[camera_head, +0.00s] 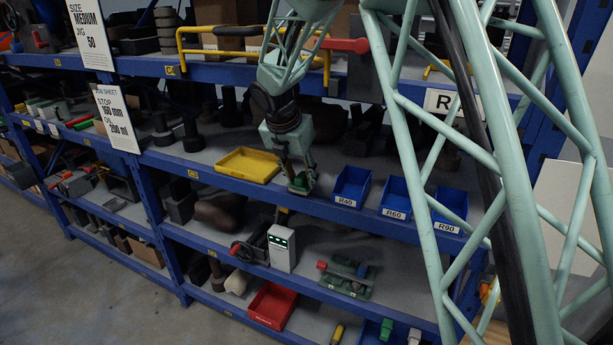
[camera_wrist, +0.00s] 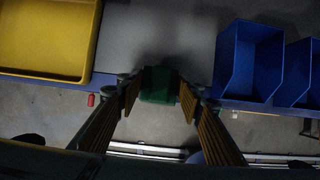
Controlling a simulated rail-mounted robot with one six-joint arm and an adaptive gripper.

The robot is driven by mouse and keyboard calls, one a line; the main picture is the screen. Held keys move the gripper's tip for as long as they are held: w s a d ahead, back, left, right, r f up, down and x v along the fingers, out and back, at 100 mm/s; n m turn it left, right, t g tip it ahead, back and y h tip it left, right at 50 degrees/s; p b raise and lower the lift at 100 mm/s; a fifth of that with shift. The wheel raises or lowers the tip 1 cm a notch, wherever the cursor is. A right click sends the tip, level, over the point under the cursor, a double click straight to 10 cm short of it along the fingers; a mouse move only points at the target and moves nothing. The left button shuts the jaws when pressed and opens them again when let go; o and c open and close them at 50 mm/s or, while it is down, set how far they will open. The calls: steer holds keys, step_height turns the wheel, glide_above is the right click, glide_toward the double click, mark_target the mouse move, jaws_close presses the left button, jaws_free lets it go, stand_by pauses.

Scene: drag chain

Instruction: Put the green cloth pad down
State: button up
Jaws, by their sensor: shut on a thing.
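The green cloth pad (camera_wrist: 158,84) shows in the wrist view as a small dark green block between my fingertips. My gripper (camera_wrist: 159,92) is shut on it, with one finger on each side. In the head view my gripper (camera_head: 299,182) is at the front edge of the middle shelf (camera_head: 320,206), between a yellow tray and a blue bin. The pad there is a small green patch at the fingertips, partly hidden by them. I cannot tell whether the pad touches the shelf.
The yellow tray (camera_head: 248,165) is to the left. Blue bins marked R40 (camera_head: 351,186), R60 (camera_head: 395,197) and R90 (camera_head: 449,207) are to the right. Grey shelf surface is bare behind the pad. A white box with green lights (camera_head: 281,248) stands on the shelf below.

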steer(key=shift+w, duration=0.1)
steer(key=shift+w+d, duration=0.4)
steer(key=shift+w, duration=0.5)
steer(key=shift+w+d, duration=0.4)
steer(key=shift+w, duration=0.45)
steer(key=shift+f, duration=0.75)
steer(key=shift+f, duration=0.15)
steer(key=o, duration=0.8)
